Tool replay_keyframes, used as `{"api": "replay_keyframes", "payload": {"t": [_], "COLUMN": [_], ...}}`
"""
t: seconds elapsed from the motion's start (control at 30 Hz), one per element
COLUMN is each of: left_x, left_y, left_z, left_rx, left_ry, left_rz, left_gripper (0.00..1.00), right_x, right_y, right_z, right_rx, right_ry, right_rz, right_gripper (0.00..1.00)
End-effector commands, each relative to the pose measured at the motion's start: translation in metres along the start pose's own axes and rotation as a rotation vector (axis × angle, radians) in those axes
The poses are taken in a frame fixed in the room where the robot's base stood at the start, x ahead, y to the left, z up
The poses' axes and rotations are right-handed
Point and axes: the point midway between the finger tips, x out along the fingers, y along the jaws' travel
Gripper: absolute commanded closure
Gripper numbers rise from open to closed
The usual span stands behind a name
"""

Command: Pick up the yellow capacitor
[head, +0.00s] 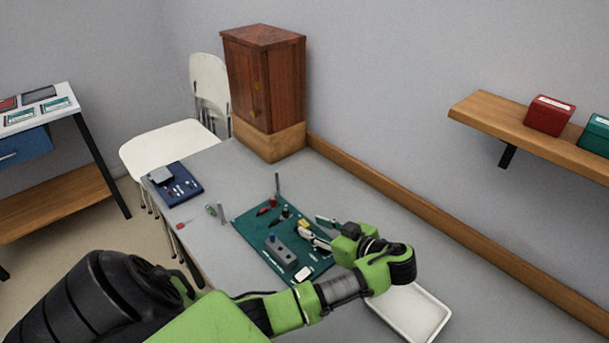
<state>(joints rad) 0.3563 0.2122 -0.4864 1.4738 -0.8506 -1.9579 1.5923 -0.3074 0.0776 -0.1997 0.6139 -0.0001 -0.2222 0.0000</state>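The yellow capacitor (304,224) is a small yellow piece at the right part of the green mat (250,223) on the grey table. My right gripper is out of view.
A grey block with knobs (280,250), a white piece (303,273) and small red parts (268,206) lie on the mat. A blue board (177,190) is at the left table edge, a white tray (440,324) at the front right. A wooden cabinet (265,80) stands behind.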

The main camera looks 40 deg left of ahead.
Motion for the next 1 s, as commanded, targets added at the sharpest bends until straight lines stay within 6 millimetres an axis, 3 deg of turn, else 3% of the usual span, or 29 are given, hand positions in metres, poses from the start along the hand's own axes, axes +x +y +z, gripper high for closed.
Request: {"api": "replay_keyframes", "payload": {"t": [0.17,0.4,0.67,0.7,0.83,1.0], "left_x": [0.017,0.050,0.054,0.054,0.054,0.054], "left_y": [0.000,0.001,0.001,0.001,0.001,0.001], "left_z": [-0.001,0.002,0.003,0.003,0.003,0.003], "left_rx": [0.002,0.002,0.000,0.001,0.001,0.001], "left_ry": [0.003,0.001,-0.001,-0.001,-0.001,-0.001], "left_rz": [-0.003,-0.001,0.000,0.000,0.000,0.000], "left_gripper": [0.67,0.67,0.67,0.69,1.00,1.00], "right_x": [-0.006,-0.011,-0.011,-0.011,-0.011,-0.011], "right_y": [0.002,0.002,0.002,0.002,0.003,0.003], "right_z": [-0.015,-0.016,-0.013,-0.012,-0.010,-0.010], "right_rx": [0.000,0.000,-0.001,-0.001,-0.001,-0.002], "right_ry": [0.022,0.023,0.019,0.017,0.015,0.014], "right_rz": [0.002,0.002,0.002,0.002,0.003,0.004], "right_gripper": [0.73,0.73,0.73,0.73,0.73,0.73]}}
